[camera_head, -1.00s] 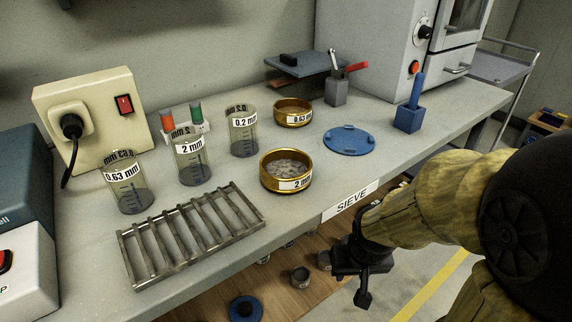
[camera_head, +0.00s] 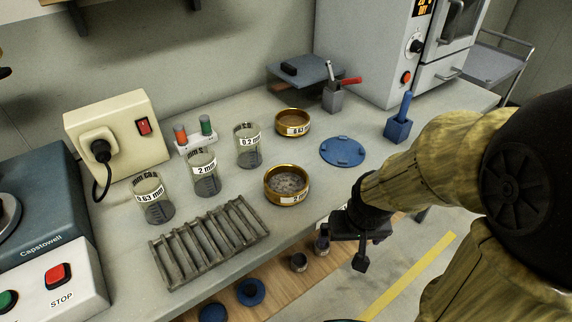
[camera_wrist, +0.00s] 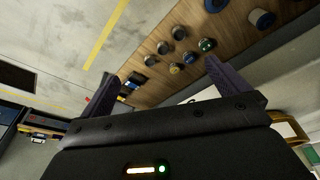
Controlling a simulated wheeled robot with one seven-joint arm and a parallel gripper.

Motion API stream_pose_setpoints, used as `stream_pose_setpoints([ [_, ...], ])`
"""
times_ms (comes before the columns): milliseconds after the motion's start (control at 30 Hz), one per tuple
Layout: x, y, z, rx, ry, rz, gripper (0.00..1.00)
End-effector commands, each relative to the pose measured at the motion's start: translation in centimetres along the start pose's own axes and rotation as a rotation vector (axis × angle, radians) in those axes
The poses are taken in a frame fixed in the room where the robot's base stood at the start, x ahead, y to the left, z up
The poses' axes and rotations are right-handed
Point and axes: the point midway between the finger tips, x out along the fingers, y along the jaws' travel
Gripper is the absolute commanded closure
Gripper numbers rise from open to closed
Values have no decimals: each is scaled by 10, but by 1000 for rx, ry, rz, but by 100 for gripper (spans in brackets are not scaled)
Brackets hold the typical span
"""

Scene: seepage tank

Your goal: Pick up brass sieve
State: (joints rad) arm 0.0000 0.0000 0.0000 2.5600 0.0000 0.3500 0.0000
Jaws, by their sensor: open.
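Two brass sieves stand on the grey bench. The nearer brass sieve (camera_head: 287,184), labelled 2 mm, holds grey grainy material. The farther brass sieve (camera_head: 293,123), labelled 0.63, stands behind it near the wall. My gripper (camera_head: 362,250) hangs past the bench's front edge, to the right of and lower than the nearer sieve, touching neither. In the wrist view my gripper (camera_wrist: 160,82) has its two fingers spread apart with nothing between them. A brass-coloured rim (camera_wrist: 291,128) shows at the right of the wrist view, partly hidden by the gripper body.
A metal rack (camera_head: 210,240) lies left of the nearer sieve. Glass beakers (camera_head: 204,173) stand behind the rack. A blue disc (camera_head: 342,151) lies flat to the right of the sieves, and a blue holder (camera_head: 399,126) stands farther right. A wooden lower shelf (camera_head: 275,282) holds several small items.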

Motion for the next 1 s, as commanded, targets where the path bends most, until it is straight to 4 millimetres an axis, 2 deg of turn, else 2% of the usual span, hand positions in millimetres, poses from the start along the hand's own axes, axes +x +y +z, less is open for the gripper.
stream_pose_setpoints([
  [33,-27,0,-6,0,0,0,0],
  [600,-166,-1,-41,-6,-3,-1,0],
  [800,-210,-5,-58,-25,-12,-3,0],
  [1000,-240,-13,-81,-69,-34,-8,0],
])
